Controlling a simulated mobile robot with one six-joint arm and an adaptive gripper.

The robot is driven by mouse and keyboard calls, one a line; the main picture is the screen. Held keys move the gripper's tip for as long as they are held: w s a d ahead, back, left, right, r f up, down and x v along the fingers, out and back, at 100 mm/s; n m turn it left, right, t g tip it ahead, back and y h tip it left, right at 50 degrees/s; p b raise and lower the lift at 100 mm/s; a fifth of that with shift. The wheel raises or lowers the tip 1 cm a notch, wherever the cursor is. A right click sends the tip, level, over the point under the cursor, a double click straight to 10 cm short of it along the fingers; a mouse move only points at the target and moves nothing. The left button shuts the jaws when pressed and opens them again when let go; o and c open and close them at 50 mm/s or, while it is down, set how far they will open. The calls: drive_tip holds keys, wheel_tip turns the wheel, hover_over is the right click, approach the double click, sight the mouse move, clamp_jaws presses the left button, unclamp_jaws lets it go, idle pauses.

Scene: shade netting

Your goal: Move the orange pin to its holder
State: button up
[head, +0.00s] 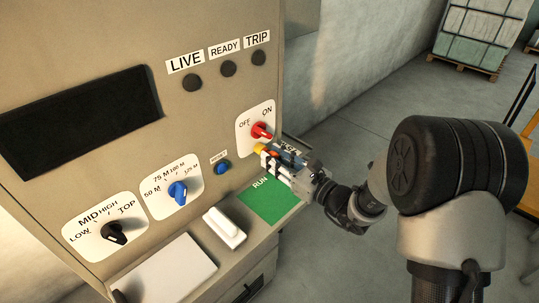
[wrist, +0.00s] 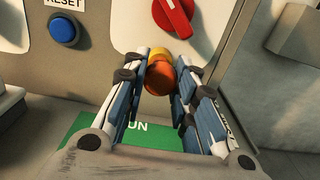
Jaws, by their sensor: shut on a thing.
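My gripper (head: 271,158) is in front of the panel, just below the red OFF/ON switch (head: 261,130). In the wrist view, my gripper (wrist: 163,70) is shut on the orange pin (wrist: 159,82), whose round orange body and yellow end (wrist: 160,56) show between the fingertips. The pin's yellow-orange end (head: 259,148) also shows in the head view, at the fingertips. The pin is above the green RUN area (head: 268,201) of the ledge. I cannot make out its holder; a dark label beside the fingers is partly hidden.
A blue reset button (head: 222,167) is left of my gripper. The blue knob (head: 178,191) and black knob (head: 114,233) are further left on the panel. A white rocker (head: 225,226) stands on the ledge.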

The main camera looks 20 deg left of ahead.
clamp_jaws()
drive_tip(key=shift+v, duration=0.85)
drive_tip(key=shift+v, duration=1.8)
drive_tip(key=shift+v, duration=2)
